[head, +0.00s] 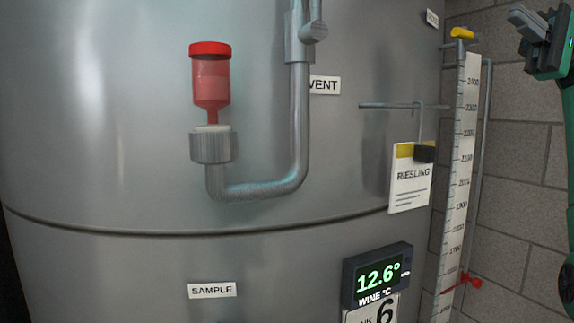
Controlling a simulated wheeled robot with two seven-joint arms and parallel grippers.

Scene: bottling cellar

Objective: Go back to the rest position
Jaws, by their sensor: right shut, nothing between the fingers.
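My right gripper (524,20) is at the top right corner of the head view, with grey fingers shut and empty. Its green and black arm runs down the right edge of the picture. The gripper is raised to the right of the level gauge and in front of the block wall, apart from the tank fittings as far as I can see. My left gripper is not in view.
A large steel tank (110,130) fills most of the view. A red-capped airlock (210,85) stands on its bent vent pipe (300,130). A RIESLING card (410,185), a temperature display (378,277) and a level gauge (461,160) are toward the right.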

